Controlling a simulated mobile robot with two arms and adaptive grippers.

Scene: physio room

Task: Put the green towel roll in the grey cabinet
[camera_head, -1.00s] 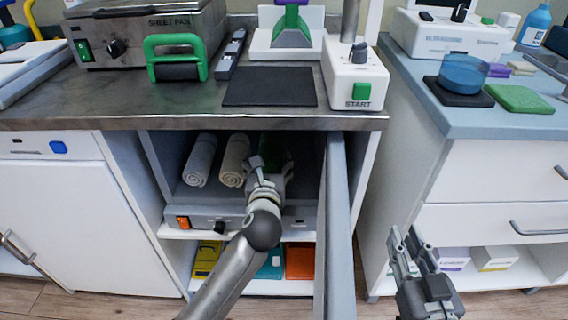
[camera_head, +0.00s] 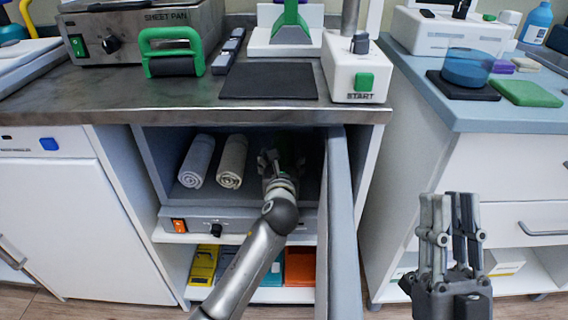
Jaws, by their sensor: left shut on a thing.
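The grey cabinet (camera_head: 160,170) is an open compartment under the counter, with its grey door (camera_head: 342,230) swung outward at the right. My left gripper (camera_head: 284,160) is inside it, shut on the green towel roll (camera_head: 291,150). Only a dark green part of the roll shows behind the fingers, in shadow. I cannot tell whether the roll touches the shelf. Two pale towel rolls, one whitish (camera_head: 196,161) and one beige (camera_head: 232,162), lie to the left of the gripper. My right gripper (camera_head: 449,197) is empty and open, fingers upward, right of the door.
A grey unit with an orange switch (camera_head: 179,225) sits below the rolls. Yellow, teal and orange items (camera_head: 299,266) fill the lowest shelf. The counter edge (camera_head: 200,117) overhangs my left arm. A white drawer cabinet (camera_head: 500,180) stands behind my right gripper.

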